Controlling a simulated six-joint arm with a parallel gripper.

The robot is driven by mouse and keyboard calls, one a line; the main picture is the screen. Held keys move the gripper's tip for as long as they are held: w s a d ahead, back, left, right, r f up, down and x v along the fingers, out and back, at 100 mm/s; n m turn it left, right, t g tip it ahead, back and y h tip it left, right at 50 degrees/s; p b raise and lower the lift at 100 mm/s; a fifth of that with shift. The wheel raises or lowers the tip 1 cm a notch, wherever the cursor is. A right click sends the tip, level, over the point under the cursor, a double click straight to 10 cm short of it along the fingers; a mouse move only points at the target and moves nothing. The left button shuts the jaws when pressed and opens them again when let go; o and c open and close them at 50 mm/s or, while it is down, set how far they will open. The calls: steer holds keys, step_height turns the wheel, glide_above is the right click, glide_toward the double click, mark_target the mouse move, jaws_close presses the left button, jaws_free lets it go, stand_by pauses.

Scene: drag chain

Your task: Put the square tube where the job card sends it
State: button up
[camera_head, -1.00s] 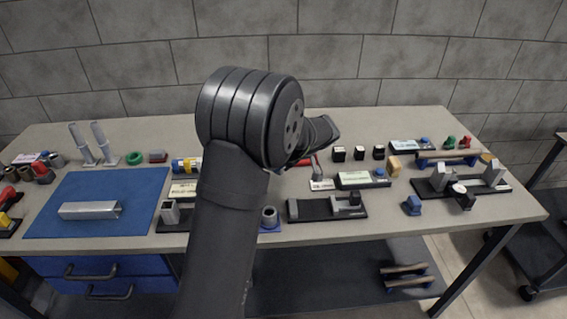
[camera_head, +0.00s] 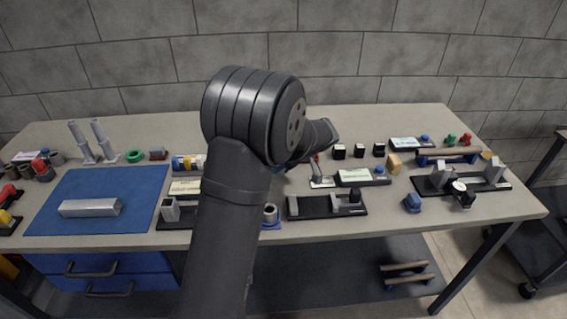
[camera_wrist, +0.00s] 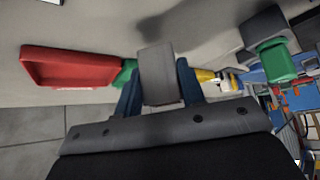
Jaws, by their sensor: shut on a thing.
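A long silver bar (camera_head: 90,208), square-edged, lies on the blue mat (camera_head: 140,183) at the left. A short grey square tube (camera_head: 170,209) stands upright, open end up, on a black base beside the mat. I cannot tell which is the task's tube. In the wrist view my gripper (camera_wrist: 160,92) has its two blue fingers shut on a grey piece (camera_wrist: 158,66); its full shape is not clear. In the head view my arm hides the fingers and that piece. White cards lie at mid-table (camera_head: 186,188) and back right (camera_head: 405,143); their writing is unreadable.
A black fixture (camera_head: 327,214) stands front centre, another (camera_head: 485,187) at the right. A blue-based grey ring (camera_head: 270,214) is beside my arm. In the wrist view a red part (camera_wrist: 70,68) is left of the fingers, a green part (camera_wrist: 276,60) right.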

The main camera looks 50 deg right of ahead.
steer(key=shift+f, duration=1.35)
stand_by(0.5)
steer(key=o, duration=1.3)
steer(key=shift+o, duration=0.2)
steer(key=v, duration=1.7)
steer(key=shift+r, duration=0.15)
steer(key=shift+s, duration=0.15)
steer(key=x, duration=1.7)
steer(key=shift+w, duration=0.2)
